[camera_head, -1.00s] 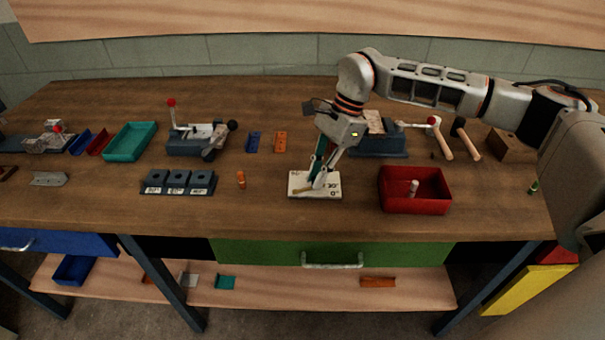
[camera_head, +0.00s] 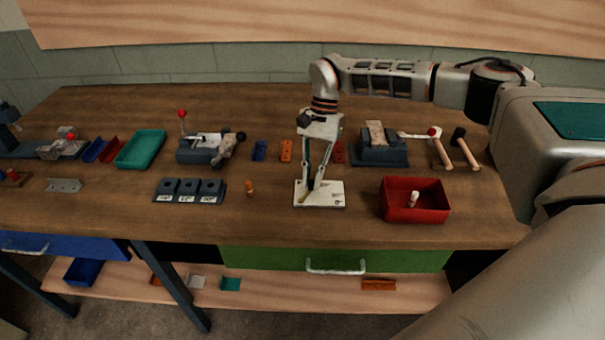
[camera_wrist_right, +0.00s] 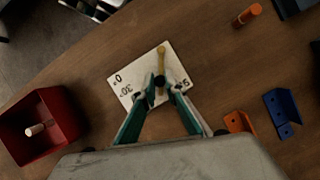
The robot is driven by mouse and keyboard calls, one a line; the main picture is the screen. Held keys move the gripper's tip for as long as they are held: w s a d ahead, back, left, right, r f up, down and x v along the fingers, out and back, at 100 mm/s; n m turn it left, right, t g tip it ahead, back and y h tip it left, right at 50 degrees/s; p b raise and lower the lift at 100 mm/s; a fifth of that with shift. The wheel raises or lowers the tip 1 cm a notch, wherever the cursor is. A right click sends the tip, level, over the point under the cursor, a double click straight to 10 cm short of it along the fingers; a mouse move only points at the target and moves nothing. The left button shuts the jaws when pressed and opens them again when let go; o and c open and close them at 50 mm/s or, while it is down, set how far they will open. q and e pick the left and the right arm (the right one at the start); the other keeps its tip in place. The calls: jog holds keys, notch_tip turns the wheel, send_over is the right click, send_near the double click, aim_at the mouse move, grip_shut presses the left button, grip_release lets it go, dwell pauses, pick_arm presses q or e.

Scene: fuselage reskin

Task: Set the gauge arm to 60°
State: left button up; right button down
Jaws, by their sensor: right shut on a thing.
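The gauge is a flat white plate (camera_head: 330,194) with printed angle marks, lying on the bench in front of my right arm. In the right wrist view the plate (camera_wrist_right: 128,88) shows "0°" and "30°" at its left side; a mark at its right corner is partly covered. The brass gauge arm (camera_wrist_right: 161,57) points up the picture there, away from the 0° and 30° marks. My right gripper (camera_head: 311,186) reaches down onto the plate. Its fingertips (camera_wrist_right: 161,85) are shut at the dark knob end of the gauge arm. My left gripper is in neither view.
A red bin (camera_head: 415,214) holding a pale peg stands just right of the plate. An orange peg (camera_head: 250,188) and a dark three-slot block (camera_head: 190,197) stand to its left. Blue (camera_head: 260,151) and orange (camera_head: 286,151) brackets lie behind. Bare bench surrounds the plate.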

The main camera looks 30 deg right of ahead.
dwell(0.4)
jog(key=c, duration=2)
grip_release()
jog(key=shift+c, duration=0.2)
jog(key=v, duration=1.2)
jog(key=shift+s+a, duration=0.1)
jog(key=shift+a, duration=0.05)
